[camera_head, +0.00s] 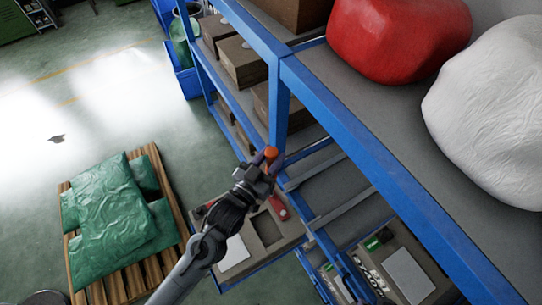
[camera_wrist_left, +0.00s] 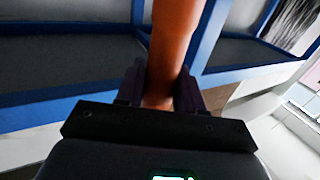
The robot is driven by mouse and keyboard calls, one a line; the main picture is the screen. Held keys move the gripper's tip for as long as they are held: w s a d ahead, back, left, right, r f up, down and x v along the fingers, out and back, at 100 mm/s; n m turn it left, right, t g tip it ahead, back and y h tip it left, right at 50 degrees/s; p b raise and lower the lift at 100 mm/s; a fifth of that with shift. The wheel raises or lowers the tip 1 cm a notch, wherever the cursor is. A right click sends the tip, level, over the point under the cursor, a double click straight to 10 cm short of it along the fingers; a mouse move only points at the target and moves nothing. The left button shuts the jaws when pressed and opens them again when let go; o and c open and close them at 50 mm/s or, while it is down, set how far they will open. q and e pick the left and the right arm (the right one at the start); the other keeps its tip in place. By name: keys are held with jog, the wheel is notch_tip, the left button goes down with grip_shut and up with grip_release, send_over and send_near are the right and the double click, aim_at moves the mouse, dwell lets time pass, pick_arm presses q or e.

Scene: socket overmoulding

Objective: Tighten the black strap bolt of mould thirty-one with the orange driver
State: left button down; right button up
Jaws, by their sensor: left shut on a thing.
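My left gripper (camera_head: 263,163) reaches in from below, beside a blue rack post. It is shut on the orange driver (camera_head: 271,153), whose orange end sticks up past the fingers. In the left wrist view the driver's orange handle (camera_wrist_left: 173,45) stands between the two dark fingers (camera_wrist_left: 160,88). A brown mould block (camera_head: 432,268) with pale lettering, a pale plate and a small green part sits on the lower rack at the bottom right. I cannot read its number for certain. I cannot make out a black strap bolt. My right gripper is not in view.
A blue rack beam (camera_head: 365,140) runs diagonally across, with a red sack (camera_head: 397,32) and a white sack (camera_head: 490,110) above. A pull-out tray (camera_head: 288,240) below my gripper holds a red item (camera_head: 278,207) and a white sheet (camera_head: 234,254). Green sacks (camera_head: 118,215) lie on a pallet.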

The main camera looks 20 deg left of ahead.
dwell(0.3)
pick_arm(q)
jog(key=shift+r+p, duration=0.1)
jog(key=shift+p, duration=0.3)
jog(key=shift+f+b, duration=0.8)
jog(key=shift+f, duration=0.55)
jog(key=shift+f+b, duration=1.2)
jog(key=shift+f, duration=1.15)
jog(key=shift+p, duration=0.9)
